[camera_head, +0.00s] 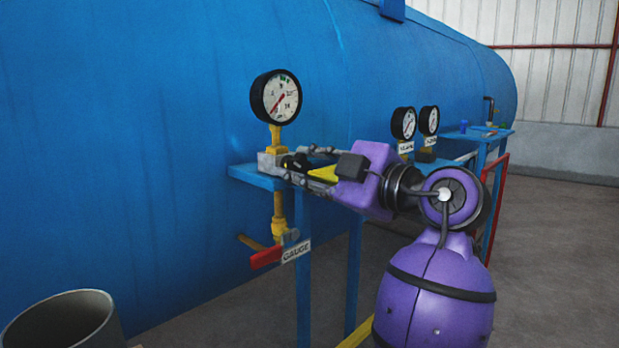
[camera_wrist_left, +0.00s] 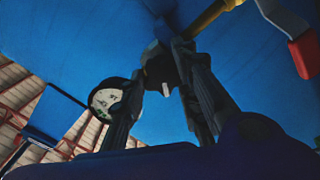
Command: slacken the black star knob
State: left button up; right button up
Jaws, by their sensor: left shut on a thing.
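The black star knob (camera_head: 287,161) sits at the valve block below the large gauge, mostly hidden by the fingers. My left gripper (camera_head: 295,163) reaches in from the right and is shut on it. In the left wrist view the dark knob (camera_wrist_left: 155,54) shows between the fingertips of my left gripper (camera_wrist_left: 161,66), with a small pale stem below it. I cannot tell the knob's turn angle. My right gripper is not in view.
A large dial gauge (camera_head: 275,97) stands above the block on a yellow pipe. Below hangs a red lever (camera_head: 266,258) with a GAUGE tag (camera_head: 296,251). The blue tank (camera_head: 150,130) fills the back. Two small gauges (camera_head: 404,123) stand farther right. A grey cylinder (camera_head: 62,322) is at lower left.

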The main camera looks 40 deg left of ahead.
pick_arm(q)
jog(key=shift+w+d+r, duration=0.1)
jog(key=shift+w+r, duration=0.05)
jog(key=shift+r, duration=0.25)
jog(key=o, duration=1)
jog(key=shift+f, duration=0.15)
jog(key=d, duration=0.8)
jog(key=s+d, duration=0.1)
jog(key=d, duration=0.3)
